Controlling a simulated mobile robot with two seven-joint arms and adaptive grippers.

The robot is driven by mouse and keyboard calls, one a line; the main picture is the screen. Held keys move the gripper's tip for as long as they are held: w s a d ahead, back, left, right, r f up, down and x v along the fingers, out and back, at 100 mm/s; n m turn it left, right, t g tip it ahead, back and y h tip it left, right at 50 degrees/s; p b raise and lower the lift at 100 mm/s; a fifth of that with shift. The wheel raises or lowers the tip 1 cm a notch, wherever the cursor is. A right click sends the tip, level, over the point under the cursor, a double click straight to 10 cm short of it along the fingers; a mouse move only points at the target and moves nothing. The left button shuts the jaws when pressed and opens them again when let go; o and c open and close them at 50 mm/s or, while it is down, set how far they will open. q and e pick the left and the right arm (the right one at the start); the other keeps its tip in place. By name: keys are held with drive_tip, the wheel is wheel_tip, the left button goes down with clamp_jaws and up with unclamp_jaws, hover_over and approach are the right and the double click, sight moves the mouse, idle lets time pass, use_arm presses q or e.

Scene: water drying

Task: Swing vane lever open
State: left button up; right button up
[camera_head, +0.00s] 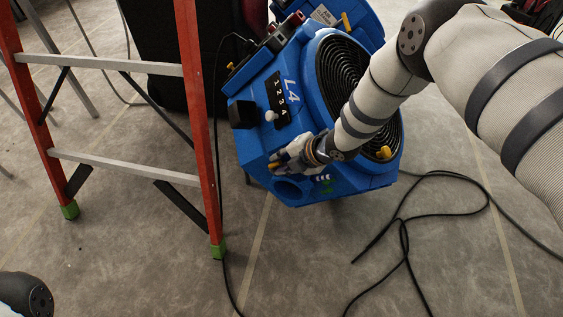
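A blue blower (330,187) labelled L4 stands on the floor at the centre, tilted in the picture, with a round black grille (340,68). My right arm reaches in from the upper right across the grille. My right gripper (277,161) is at the blower's lower front, just above a round opening (290,188). A small yellow piece (273,165) shows at its fingertips. Whether the fingers are closed on it is unclear. Which part is the vane lever is also unclear. My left gripper is out of view.
A red ladder (203,130) with grey rungs and green feet stands left of the blower. Black cables (402,225) loop over the floor at the lower right. A dark case (170,50) stands behind the ladder. The floor in front is mostly clear.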

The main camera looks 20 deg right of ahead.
clamp_jaws()
